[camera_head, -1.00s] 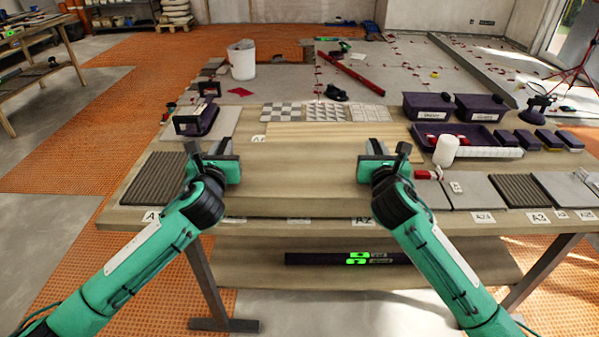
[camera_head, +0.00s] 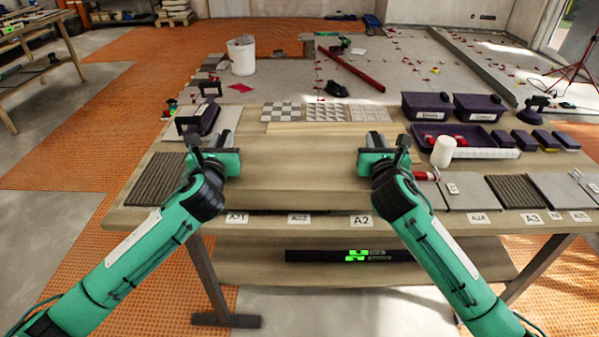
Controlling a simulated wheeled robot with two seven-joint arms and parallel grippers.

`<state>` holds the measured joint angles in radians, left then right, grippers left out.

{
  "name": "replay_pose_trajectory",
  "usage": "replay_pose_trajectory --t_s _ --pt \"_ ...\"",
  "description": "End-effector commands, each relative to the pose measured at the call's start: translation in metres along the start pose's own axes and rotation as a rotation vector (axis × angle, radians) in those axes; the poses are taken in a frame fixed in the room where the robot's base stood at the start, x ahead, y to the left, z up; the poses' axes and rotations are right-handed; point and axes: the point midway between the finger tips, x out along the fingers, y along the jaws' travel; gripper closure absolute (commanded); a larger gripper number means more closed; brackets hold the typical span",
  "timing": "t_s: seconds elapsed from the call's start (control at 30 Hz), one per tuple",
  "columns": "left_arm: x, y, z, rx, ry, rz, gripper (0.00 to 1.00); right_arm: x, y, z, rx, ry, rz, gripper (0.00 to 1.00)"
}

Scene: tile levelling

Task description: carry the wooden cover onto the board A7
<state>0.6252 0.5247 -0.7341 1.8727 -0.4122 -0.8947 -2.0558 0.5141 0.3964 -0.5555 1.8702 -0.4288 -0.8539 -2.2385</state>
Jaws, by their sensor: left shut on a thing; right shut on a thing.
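The wooden cover (camera_head: 300,165) is a wide, flat wooden panel in the middle of the head view, between my two grippers. My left gripper (camera_head: 218,152) is shut on its left side. My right gripper (camera_head: 375,153) is shut on its right side. The cover looks about level, and I cannot tell its height over the table. A pale wooden board (camera_head: 318,127) shows as a strip just beyond the cover's far edge. The cover hides the rest of it, and no A7 label can be read there.
Patterned tile samples (camera_head: 325,112) lie behind the board. A purple tray (camera_head: 482,135), a white bottle (camera_head: 443,152) and dark blocks (camera_head: 530,140) are to the right. A ribbed tile (camera_head: 157,180) lies left, near a purple-based tool (camera_head: 198,122). Labels line the table's front edge.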

Motion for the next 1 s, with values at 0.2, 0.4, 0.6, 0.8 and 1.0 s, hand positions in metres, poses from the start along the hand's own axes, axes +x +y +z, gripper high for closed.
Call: replay_pose_trajectory --t_s 0.2,0.4,0.6,0.8,1.0 --pt "-0.002 0.001 0.002 0.000 -0.003 0.001 1.00 -0.002 -0.001 0.002 -0.001 -0.003 -0.002 1.00" --pt "-0.016 0.001 0.006 0.001 -0.003 0.001 1.00 -0.016 -0.002 0.006 -0.001 -0.003 -0.003 1.00" --pt "-0.040 0.000 0.012 0.001 -0.003 0.002 1.00 -0.039 -0.002 0.012 -0.001 -0.004 -0.002 1.00" --pt "-0.064 0.000 0.018 0.001 -0.004 0.001 1.00 -0.064 -0.003 0.018 -0.001 -0.003 -0.002 1.00" --pt "-0.089 -0.001 0.025 0.000 -0.003 0.002 1.00 -0.088 -0.003 0.025 -0.001 -0.003 -0.003 1.00"
